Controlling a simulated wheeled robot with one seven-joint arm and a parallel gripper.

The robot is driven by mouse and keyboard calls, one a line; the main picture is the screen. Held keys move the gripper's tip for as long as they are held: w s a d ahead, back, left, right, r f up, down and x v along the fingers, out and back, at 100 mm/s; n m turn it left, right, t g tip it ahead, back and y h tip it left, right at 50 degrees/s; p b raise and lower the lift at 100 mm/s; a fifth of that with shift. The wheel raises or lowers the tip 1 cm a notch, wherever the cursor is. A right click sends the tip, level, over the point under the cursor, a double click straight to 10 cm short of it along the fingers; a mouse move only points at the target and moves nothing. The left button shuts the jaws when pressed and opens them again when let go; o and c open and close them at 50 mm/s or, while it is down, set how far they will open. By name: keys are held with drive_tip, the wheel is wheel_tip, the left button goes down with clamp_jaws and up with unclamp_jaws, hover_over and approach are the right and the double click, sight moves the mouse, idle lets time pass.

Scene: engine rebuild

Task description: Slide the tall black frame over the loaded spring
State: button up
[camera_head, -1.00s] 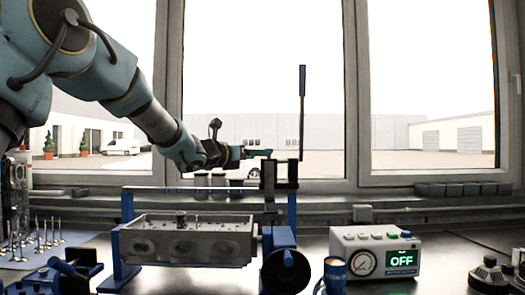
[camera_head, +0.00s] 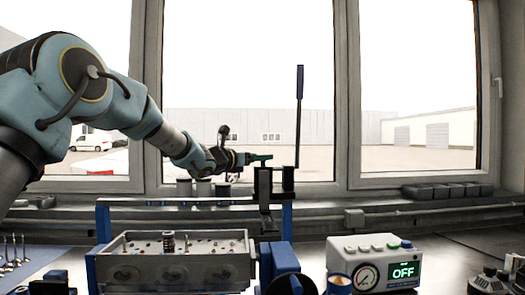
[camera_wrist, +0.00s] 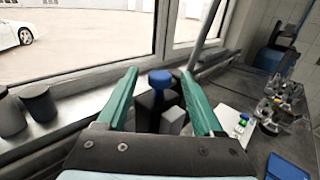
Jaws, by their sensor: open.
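The tall black frame (camera_head: 264,192) stands upright at the right end of the blue stand's rail, with a long lever (camera_head: 300,110) rising beside it. The spring (camera_head: 168,243) stands upright on the grey cylinder head (camera_head: 120,246), left of the frame and apart from it. My gripper (camera_head: 266,158) is level in the air just above the frame's top, pointing right. In the wrist view my gripper (camera_wrist: 159,74) has its green fingers apart. A dark block (camera_wrist: 147,112) with a blue knob (camera_wrist: 159,79) shows between them; I cannot tell whether they touch it.
The blue stand (camera_head: 103,222) surrounds the cylinder head. A control box (camera_head: 375,262) reading OFF stands at right. Dark cups (camera_head: 203,188) and a row of dark bins (camera_head: 447,191) sit by the window. Valves (camera_head: 14,250) stand at far left.

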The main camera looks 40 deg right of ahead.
drive_tip(key=shift+w+d+p, duration=0.1)
drive_tip(key=shift+d+p, duration=0.3)
drive_tip(key=shift+d, duration=0.85)
drive_tip(key=shift+c, duration=0.2)
clamp_jaws()
idle(0.3)
